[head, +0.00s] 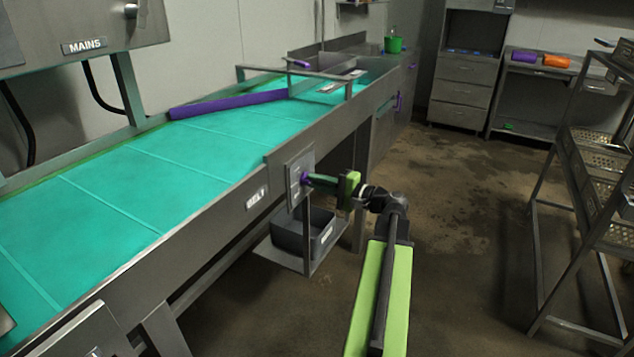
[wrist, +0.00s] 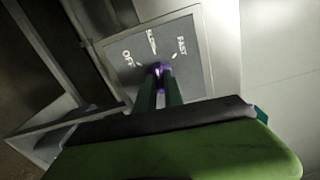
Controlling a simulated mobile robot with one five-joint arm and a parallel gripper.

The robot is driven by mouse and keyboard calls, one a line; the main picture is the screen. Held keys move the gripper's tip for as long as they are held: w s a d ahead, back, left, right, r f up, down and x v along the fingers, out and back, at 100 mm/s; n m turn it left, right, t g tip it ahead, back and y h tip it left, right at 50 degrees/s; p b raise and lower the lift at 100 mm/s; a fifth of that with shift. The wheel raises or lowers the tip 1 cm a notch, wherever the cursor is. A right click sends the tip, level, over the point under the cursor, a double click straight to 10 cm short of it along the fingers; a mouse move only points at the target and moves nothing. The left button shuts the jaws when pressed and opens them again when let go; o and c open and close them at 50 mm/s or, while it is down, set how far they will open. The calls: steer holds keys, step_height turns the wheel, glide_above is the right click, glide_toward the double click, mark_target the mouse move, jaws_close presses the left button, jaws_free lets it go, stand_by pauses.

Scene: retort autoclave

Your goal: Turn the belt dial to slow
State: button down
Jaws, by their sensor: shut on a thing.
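The belt dial is a small purple knob (wrist: 161,69) on a grey control panel (wrist: 205,62). The panel also shows in the head view (head: 299,160), on the conveyor's side beside a BELT label (head: 257,198). The panel is marked OFF, SLOW and FAST, with SLOW between the other two. My gripper (head: 314,181) reaches the panel from the right, and its green fingers (wrist: 160,88) are shut on the knob. The fingers cover much of the knob, so I cannot tell which mark it points to.
The teal conveyor belt (head: 130,185) runs along the left, with a purple bar (head: 228,104) across it. A grey bin (head: 303,230) sits on a low shelf below the panel. A rack (head: 560,200) stands at the right. The floor between is clear.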

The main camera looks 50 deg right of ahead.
steer(key=c, duration=1.4)
jaws_free()
steer(key=shift+c, duration=0.2)
steer(key=v, duration=1.7)
steer(key=shift+s, duration=0.3)
steer(key=shift+f, duration=0.1)
